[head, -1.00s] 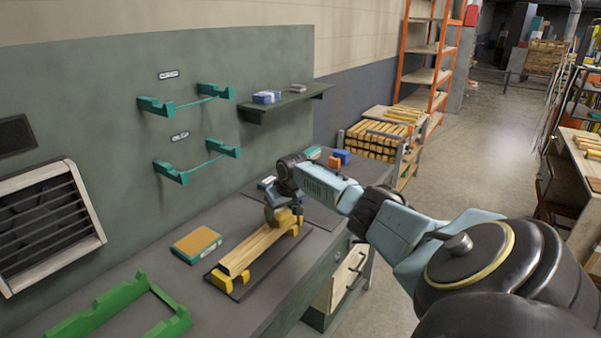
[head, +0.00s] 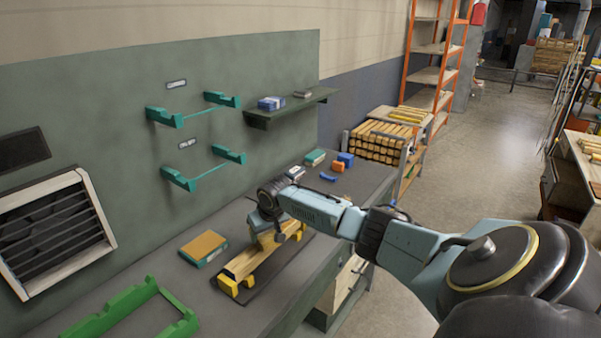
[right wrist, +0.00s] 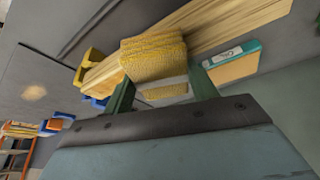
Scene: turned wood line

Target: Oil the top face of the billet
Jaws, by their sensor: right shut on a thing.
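The billet (head: 243,266) is a long pale wooden bar lying in yellow supports (head: 228,285) on a dark mat (head: 273,272) on the bench. It also shows in the right wrist view (right wrist: 225,25), with streaky grain. My right gripper (head: 266,228) is over the billet's middle to far part, shut on a yellow textured pad (right wrist: 153,55). The pad lies over the billet and appears to touch its top face; the exact contact is hidden. The gripper's green fingers show on either side of the pad in the right wrist view. My left gripper is not in view.
A teal box with a tan top (head: 203,247) lies left of the billet. A green frame (head: 140,308) is at the near left. Blue and orange blocks (head: 338,167) sit at the bench's far end. Teal wall brackets (head: 205,172) and a shelf (head: 290,104) hang behind.

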